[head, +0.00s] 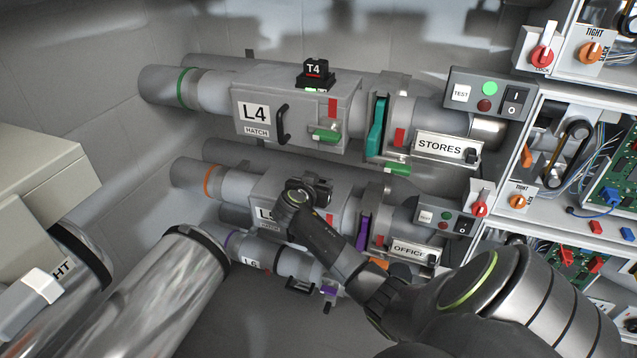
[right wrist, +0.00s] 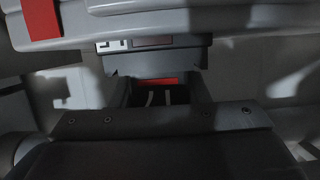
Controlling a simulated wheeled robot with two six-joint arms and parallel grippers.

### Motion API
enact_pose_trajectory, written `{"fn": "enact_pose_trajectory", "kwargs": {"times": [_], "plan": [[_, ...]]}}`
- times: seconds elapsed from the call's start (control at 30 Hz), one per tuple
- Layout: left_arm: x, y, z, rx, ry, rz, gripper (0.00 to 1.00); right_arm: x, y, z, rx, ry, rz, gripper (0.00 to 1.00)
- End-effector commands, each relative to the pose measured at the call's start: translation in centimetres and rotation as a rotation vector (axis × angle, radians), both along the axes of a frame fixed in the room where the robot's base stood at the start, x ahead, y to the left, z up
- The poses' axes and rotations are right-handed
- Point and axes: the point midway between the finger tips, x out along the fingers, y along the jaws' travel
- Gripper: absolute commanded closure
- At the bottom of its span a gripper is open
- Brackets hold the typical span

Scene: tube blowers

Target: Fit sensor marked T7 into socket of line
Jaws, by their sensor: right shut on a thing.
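My right gripper (head: 308,192) is over the top of the grey L5 hatch box (head: 262,187) on the middle line. It is shut on a small dark sensor (head: 322,187), which also shows close up in the right wrist view (right wrist: 155,62). There it has a partly visible white marking that I cannot read surely as T7, and a red strip below. My gripper hides the L5 socket, so I cannot tell whether the sensor touches it. A black sensor marked T4 (head: 315,72) stands upright on the L4 hatch box (head: 290,112). My left gripper is out of view.
The STORES line plate (head: 440,147) and OFFICE line plate (head: 408,250) are to the right, with switch panels beside them. A shelf of electronics (head: 580,150) stands at the right. Large metal tubes (head: 160,300) fill the lower left.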

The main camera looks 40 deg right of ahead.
Motion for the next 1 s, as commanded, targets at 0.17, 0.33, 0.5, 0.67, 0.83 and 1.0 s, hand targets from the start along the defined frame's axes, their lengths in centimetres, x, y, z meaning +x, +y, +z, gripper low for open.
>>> {"fn": "enact_pose_trajectory", "kwargs": {"times": [0.17,0.33,0.5,0.67,0.83,1.0], "plan": [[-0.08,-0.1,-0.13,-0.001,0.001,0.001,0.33,0.0,0.01,-0.11,0.0,0.0,0.0,0.82],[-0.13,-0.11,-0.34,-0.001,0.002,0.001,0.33,0.0,0.01,-0.33,0.0,0.0,0.0,0.82],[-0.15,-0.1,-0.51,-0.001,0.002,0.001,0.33,-0.01,0.01,-0.55,0.0,0.0,0.0,0.82],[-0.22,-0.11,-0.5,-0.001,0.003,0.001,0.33,-0.03,0.02,-0.58,0.002,0.001,-0.001,0.44],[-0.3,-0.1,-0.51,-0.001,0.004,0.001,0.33,-0.14,-0.05,-0.71,0.001,0.004,-0.003,0.33],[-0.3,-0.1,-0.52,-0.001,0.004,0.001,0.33,-0.2,-0.06,-0.81,0.002,0.007,-0.005,0.33]]}}
